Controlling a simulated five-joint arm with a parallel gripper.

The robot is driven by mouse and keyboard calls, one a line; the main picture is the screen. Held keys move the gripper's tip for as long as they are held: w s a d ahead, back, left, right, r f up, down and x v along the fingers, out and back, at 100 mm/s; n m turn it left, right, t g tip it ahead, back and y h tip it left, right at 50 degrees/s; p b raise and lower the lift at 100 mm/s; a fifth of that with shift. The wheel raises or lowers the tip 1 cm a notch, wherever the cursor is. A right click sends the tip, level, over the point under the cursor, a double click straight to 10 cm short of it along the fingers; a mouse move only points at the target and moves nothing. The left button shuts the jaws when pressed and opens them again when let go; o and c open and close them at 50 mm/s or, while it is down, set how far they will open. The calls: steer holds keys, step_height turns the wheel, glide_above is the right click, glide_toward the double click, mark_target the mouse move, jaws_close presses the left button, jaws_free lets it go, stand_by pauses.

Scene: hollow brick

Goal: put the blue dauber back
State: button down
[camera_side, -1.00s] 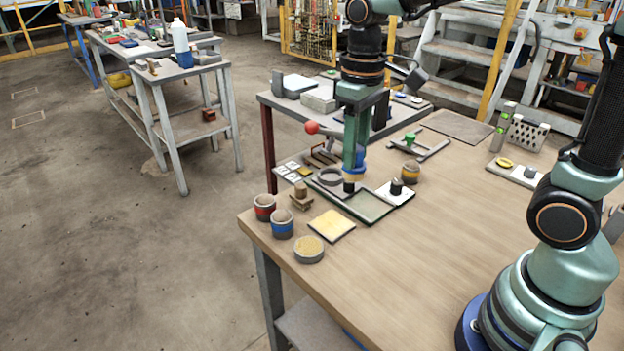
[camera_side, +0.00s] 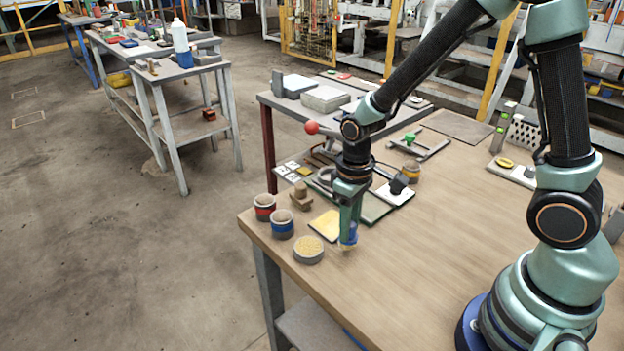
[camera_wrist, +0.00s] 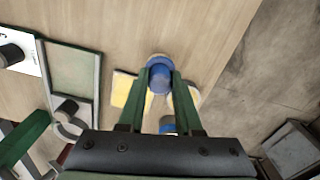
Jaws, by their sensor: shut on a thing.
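My gripper (camera_side: 349,222) is shut on the blue dauber (camera_side: 348,236) and holds it low over the wooden table, just right of the square yellow pad. In the wrist view the dauber (camera_wrist: 160,73) sits between the two green fingers, its pale tip pointing away. The blue-banded pot (camera_side: 281,223) stands near the table's left corner, apart from the dauber. Its blue band shows partly in the wrist view (camera_wrist: 167,124), behind the gripper body. The pot's inside is too small to make out.
A red-banded pot (camera_side: 265,206), a wooden block (camera_side: 301,197), a round yellow pad (camera_side: 308,250) and a square yellow pad (camera_side: 325,226) crowd the left corner. A yellow-banded pot (camera_side: 411,170) stands farther back. The table's front middle (camera_side: 420,265) is clear.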

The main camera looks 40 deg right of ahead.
steer(key=shift+f, duration=1.3)
steer(key=shift+f, duration=0.1)
steer(key=c, duration=0.6)
jaws_free()
step_height(320, 180, up, 12)
steer(key=shift+f, duration=0.25)
steer(key=shift+r, duration=0.6)
steer(key=s+d+r+m+t, duration=0.1)
steer(key=s+r+t, duration=0.1)
steer(key=r, duration=0.3)
steer(key=s+d+r+m+t, duration=0.1)
steer(key=s+d+r+t, duration=0.1)
steer(key=s+r+t, duration=0.1)
steer(key=shift+s+d+r+t, duration=0.15)
steer(key=shift+d+r+t, duration=0.15)
steer(key=shift+r, duration=0.6)
